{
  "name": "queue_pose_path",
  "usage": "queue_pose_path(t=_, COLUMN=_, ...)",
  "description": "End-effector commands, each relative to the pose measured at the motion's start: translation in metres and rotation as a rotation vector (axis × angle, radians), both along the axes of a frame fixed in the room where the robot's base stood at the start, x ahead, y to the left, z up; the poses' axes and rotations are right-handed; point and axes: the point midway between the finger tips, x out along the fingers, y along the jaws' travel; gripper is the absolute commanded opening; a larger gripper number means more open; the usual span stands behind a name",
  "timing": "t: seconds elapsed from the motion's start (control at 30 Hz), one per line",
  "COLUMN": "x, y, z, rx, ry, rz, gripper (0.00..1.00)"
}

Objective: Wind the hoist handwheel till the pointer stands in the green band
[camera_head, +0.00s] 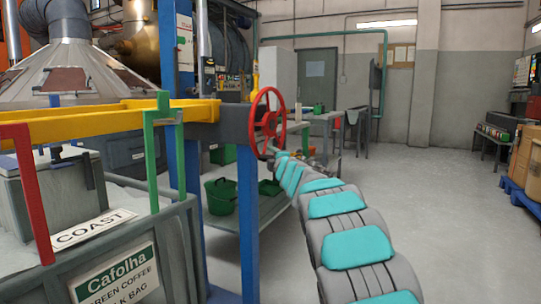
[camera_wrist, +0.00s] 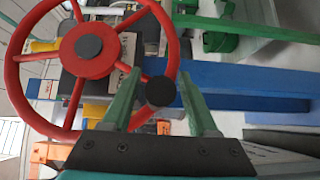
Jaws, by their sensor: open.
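The red spoked handwheel (camera_head: 267,119) stands upright at the end of the yellow beam, near the blue post. In the wrist view the handwheel (camera_wrist: 98,66) fills the upper left, with a dark hub. Its dark round crank knob (camera_wrist: 160,91) shows near the lower right of the rim. My gripper (camera_wrist: 160,77) is open, its two green fingers on either side of the knob with gaps visible. I cannot tell how deep the knob sits between them. In the head view my gripper is small and unclear below the wheel. I cannot make out the pointer or green band with certainty.
Red (camera_head: 32,190) and green (camera_head: 152,150) frames stand at the yellow beam (camera_head: 90,122), above a grey bin with a Cafolha sign (camera_head: 115,280). A green bucket (camera_head: 220,196) sits on a low shelf behind the blue post (camera_head: 248,215).

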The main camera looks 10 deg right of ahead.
Motion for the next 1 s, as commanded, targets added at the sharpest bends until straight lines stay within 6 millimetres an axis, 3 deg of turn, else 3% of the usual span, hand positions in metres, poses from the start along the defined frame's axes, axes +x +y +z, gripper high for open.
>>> queue_pose_path(t=0.2, x=0.0114, y=0.0015, z=-0.0001, rx=0.001, ry=0.0, rz=-0.001, gripper=0.59)
queue_pose_path(t=0.53, x=0.0128, y=0.0016, z=-0.0008, rx=0.001, ry=0.0, rz=-0.002, gripper=0.59)
queue_pose_path(t=1.0, x=0.0125, y=0.0015, z=-0.0001, rx=0.001, ry=-0.001, rz=-0.002, gripper=0.08)
